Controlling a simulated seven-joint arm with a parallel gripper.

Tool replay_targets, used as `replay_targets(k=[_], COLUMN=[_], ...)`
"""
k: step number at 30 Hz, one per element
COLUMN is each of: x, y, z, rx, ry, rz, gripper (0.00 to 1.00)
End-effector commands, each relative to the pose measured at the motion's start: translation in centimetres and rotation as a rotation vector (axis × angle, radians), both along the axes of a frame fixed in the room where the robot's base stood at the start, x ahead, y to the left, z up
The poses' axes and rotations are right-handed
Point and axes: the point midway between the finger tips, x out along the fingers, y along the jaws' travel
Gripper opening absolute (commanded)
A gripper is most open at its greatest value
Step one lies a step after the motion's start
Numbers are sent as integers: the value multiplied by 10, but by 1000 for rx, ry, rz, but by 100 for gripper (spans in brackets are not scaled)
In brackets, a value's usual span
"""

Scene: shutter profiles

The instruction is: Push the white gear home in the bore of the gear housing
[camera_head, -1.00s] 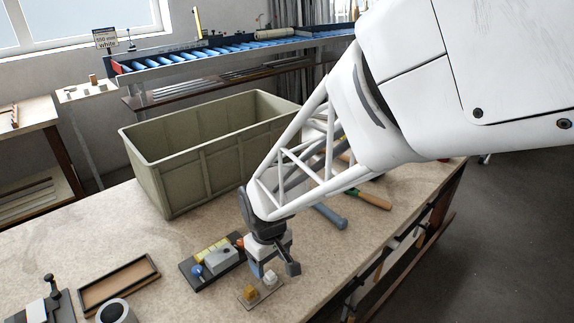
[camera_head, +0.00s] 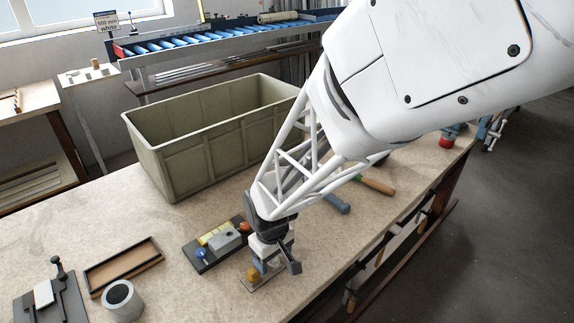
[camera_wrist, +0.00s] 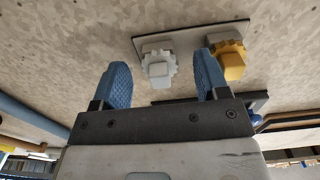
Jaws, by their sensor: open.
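The white gear (camera_wrist: 158,69) is on a flat grey plate, which seems to be the gear housing (camera_wrist: 188,38), in the wrist view. A yellow gear (camera_wrist: 229,62) stands beside it on the same plate. My gripper (camera_wrist: 164,82) is open, its two blue fingers to the left and right of the white gear with gaps between. The bore is hidden under the gear, and I cannot tell how deep the gear sits. In the head view my gripper (camera_head: 270,266) is low over the plate (camera_head: 257,285), just right of the yellow gear (camera_head: 253,274).
A dark fixture block (camera_head: 216,243) with yellow, blue and orange parts lies just left of my gripper. A green bin (camera_head: 180,160) stands behind. Hand tools (camera_head: 372,185) lie at right.

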Motion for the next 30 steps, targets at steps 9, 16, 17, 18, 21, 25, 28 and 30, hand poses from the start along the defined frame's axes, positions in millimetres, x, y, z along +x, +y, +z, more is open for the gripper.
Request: replay_targets(k=[9, 16, 17, 18, 21, 25, 28, 30], x=[0, 0, 0, 0, 0, 0, 0, 0], y=[0, 0, 0, 0, 0, 0, 0, 0], z=[0, 0, 0, 0, 0, 0, 0, 1], rx=[0, 0, 0, 0, 0, 0, 0, 0], ry=[0, 0, 0, 0, 0, 0, 0, 0], rz=[0, 0, 0, 0, 0, 0, 0, 0], gripper=[68, 43, 39, 33, 17, 14, 14, 14])
